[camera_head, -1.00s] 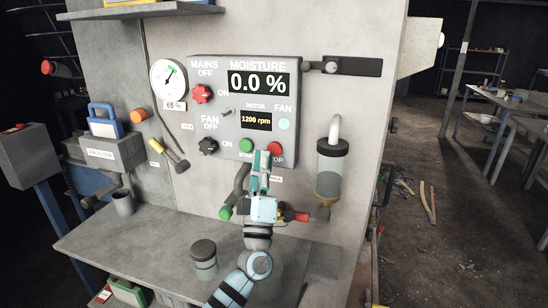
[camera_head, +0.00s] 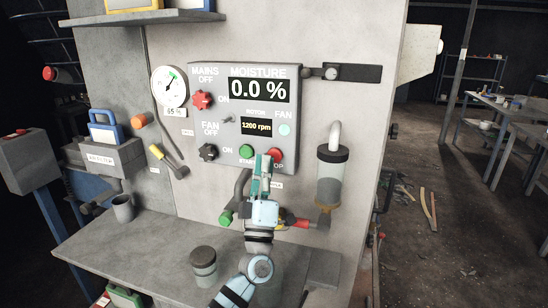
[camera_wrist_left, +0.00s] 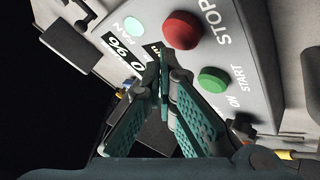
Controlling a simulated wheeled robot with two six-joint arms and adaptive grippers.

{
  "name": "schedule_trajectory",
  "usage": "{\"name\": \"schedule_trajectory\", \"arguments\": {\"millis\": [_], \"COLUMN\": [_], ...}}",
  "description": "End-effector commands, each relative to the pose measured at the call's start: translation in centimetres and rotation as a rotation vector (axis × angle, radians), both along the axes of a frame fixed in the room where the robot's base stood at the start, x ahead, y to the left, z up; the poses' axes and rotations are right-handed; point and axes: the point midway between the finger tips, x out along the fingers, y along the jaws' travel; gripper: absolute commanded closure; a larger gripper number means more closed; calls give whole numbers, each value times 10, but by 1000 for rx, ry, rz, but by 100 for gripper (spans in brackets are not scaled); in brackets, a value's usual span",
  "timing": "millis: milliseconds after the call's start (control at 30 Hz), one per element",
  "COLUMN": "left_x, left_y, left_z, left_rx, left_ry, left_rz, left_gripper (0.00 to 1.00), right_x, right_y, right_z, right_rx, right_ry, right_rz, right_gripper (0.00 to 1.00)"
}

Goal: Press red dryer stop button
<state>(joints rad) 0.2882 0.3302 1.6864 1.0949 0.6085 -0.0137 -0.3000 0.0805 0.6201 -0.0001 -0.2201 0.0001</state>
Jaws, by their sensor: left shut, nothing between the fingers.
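The red stop button (camera_head: 275,155) is on the lower right of the grey control panel (camera_head: 212,120). It also shows in the left wrist view (camera_wrist_left: 182,30), beside the word STOP. The green start button (camera_head: 246,152) is to its left; the left wrist view shows it too (camera_wrist_left: 212,79). My left gripper (camera_head: 263,160) is shut and empty, its teal fingers pointing at the panel between the two buttons, close to the red one. In the left wrist view the fingertips (camera_wrist_left: 164,58) appear just short of the red button; contact cannot be seen. My right gripper is not in view.
A red selector knob (camera_head: 202,100) and a black fan knob (camera_head: 208,152) are on the panel's left. A clear cylinder (camera_head: 332,178) hangs to the right. A lidded jar (camera_head: 203,262) and a cup (camera_head: 123,208) stand on the grey bench (camera_head: 155,250) below.

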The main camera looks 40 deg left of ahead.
Motion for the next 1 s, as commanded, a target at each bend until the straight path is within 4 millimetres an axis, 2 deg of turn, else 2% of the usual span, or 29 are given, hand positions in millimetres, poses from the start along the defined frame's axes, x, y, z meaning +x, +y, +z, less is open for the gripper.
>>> {"name": "schedule_trajectory", "arguments": {"millis": [1000], "left_x": [8], "left_y": [3], "left_z": [0], "left_rx": [0], "left_ry": [0], "left_rz": [0], "left_gripper": [100], "right_x": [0], "right_y": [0], "right_z": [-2], "right_rx": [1], "right_ry": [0], "right_rz": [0], "right_gripper": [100]}}
